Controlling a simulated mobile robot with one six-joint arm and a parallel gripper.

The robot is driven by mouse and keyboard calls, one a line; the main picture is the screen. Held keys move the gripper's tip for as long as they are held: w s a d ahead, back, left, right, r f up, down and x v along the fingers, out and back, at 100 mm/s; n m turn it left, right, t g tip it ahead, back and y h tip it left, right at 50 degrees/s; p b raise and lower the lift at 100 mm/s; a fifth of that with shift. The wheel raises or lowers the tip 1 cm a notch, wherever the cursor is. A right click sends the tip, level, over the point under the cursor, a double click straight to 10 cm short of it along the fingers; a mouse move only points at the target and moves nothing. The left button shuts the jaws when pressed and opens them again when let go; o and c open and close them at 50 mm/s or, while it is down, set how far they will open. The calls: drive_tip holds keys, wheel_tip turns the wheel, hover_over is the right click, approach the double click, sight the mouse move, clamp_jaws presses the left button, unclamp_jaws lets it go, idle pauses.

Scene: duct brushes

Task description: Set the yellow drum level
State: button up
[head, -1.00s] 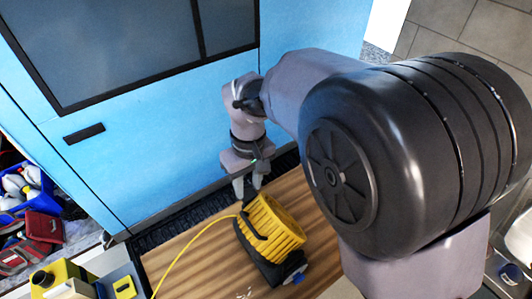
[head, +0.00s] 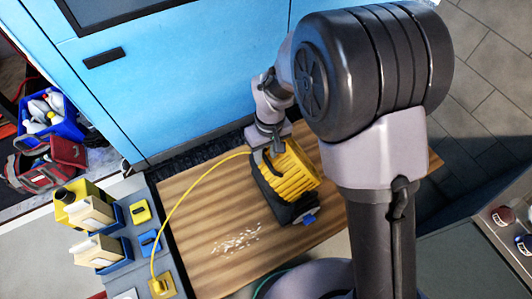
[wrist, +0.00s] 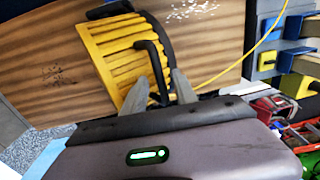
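The yellow ribbed drum (head: 292,178) sits on a black base (head: 262,196) on the wooden table, with a blue knob (head: 309,219) at its near right end. In the wrist view the drum (wrist: 108,50) shows a black curved handle (wrist: 153,48) along its side. My gripper (head: 268,148) is at the drum's far left side. In the wrist view my gripper (wrist: 159,76) has its two fingers apart, one on each side of the handle's lower part. Contact is unclear. I cannot tell how far the drum tilts.
A yellow cable (head: 187,194) runs from the drum to a yellow block (head: 162,286) on the grey side bench. Pale scraps (head: 236,239) lie on the wooden table (head: 200,215). A blue cabinet (head: 190,80) stands close behind the table.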

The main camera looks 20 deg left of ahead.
clamp_jaws()
idle(1.4)
